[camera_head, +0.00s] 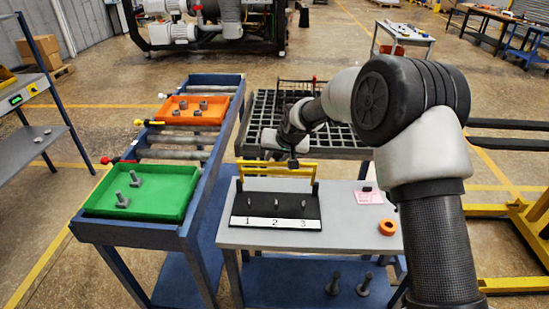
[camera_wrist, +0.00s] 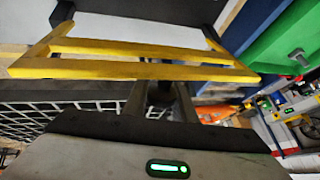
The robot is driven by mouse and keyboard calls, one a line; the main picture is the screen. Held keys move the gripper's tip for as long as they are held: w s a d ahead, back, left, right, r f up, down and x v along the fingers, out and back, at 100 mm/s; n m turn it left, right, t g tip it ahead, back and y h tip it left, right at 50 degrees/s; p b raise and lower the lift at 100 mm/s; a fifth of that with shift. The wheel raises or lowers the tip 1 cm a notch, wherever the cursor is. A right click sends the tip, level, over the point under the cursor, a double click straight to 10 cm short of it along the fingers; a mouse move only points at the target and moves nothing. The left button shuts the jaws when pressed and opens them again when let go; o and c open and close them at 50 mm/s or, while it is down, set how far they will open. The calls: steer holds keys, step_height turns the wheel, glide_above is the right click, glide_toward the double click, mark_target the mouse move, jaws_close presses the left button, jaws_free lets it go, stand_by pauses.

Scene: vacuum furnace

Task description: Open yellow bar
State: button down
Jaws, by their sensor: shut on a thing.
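The yellow bar (camera_head: 262,172) is a double-railed yellow frame standing upright at the back edge of a black board (camera_head: 308,212) on the grey table. The board has several small pegs and a white strip numbered 1, 2, 3. My gripper (camera_head: 293,163) reaches down to the bar from behind, a little right of its middle, and is shut on it. In the wrist view the yellow bar (camera_wrist: 90,69) crosses the upper part, and my dark fingers (camera_wrist: 160,88) meet its nearer rail. The fingertips are partly hidden behind that rail.
The grey table (camera_head: 348,235) also holds a pink note (camera_head: 368,197) and an orange ring (camera_head: 387,228). At left, a roller rack carries a green tray (camera_head: 155,188) and an orange tray (camera_head: 194,109) with metal parts. A black grid table (camera_head: 345,140) stands behind.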

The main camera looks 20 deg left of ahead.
steer(key=shift+s+d+f, duration=0.25)
steer(key=shift+d+f, duration=0.05)
steer(key=shift+f, duration=0.4)
steer(key=c, duration=1.6)
jaws_free()
steer(key=shift+o, duration=0.7)
steer(key=shift+w, duration=0.15)
steer(key=shift+a+r, duration=0.15)
steer(key=shift+r, duration=0.1)
steer(key=v, duration=1.7)
steer(key=shift+r+b, duration=0.25)
steer(key=shift+b, duration=0.2)
